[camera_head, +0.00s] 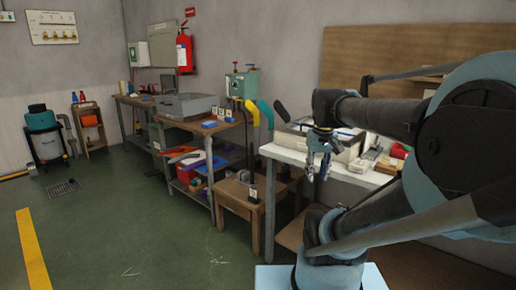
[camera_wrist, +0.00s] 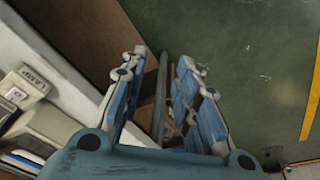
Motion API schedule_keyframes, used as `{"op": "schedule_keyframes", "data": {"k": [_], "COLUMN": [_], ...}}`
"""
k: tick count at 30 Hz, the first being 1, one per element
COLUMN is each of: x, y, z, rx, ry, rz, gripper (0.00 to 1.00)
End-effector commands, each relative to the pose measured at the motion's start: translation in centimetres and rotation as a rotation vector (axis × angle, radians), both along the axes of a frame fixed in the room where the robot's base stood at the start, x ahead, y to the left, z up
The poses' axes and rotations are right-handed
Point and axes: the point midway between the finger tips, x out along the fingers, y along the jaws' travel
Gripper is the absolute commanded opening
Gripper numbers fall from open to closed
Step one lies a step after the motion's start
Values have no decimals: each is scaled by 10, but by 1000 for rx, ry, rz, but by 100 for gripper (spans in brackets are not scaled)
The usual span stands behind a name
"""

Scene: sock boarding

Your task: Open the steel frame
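My gripper (camera_head: 318,172) hangs pointing down at the front edge of the pale table on the right. In the wrist view its two blue fingers (camera_wrist: 162,60) are apart with nothing between them. No thing in view is clearly marked as the steel frame, and I cannot tell which it is. A grey metal box (camera_head: 187,107) sits on the workbench in the middle of the head view. A green machine (camera_head: 241,85) stands right of it, with yellow, teal and black curved forms beside it. My gripper is apart from both, to their right.
The pale table (camera_head: 290,157) holds a light tray, small boxes and a red item. A low wooden stand (camera_head: 236,205) is left of it. A red fire extinguisher (camera_head: 184,52) hangs on the wall. Green floor (camera_head: 120,235) is free at the left.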

Motion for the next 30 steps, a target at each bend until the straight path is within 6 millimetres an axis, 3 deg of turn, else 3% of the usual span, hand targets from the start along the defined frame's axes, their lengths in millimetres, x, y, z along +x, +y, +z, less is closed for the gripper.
{"op": "schedule_keyframes", "data": {"k": [1,3,6,10,11,13,15,20,30], "x": [-15,-31,-49,-64,-66,-69,-66,-39,58], "y": [2,4,5,7,7,7,6,-1,-13], "z": [-22,-47,-77,-103,-106,-111,-108,-81,-2], "rx": [4,11,17,24,25,24,13,-71,-373], "ry": [-3,-7,-12,-15,-16,-17,-21,-33,-20], "rz": [-14,-37,-65,-89,-93,-92,-65,128,788], "gripper": [29,29,29,29,27,11,0,0,0]}}
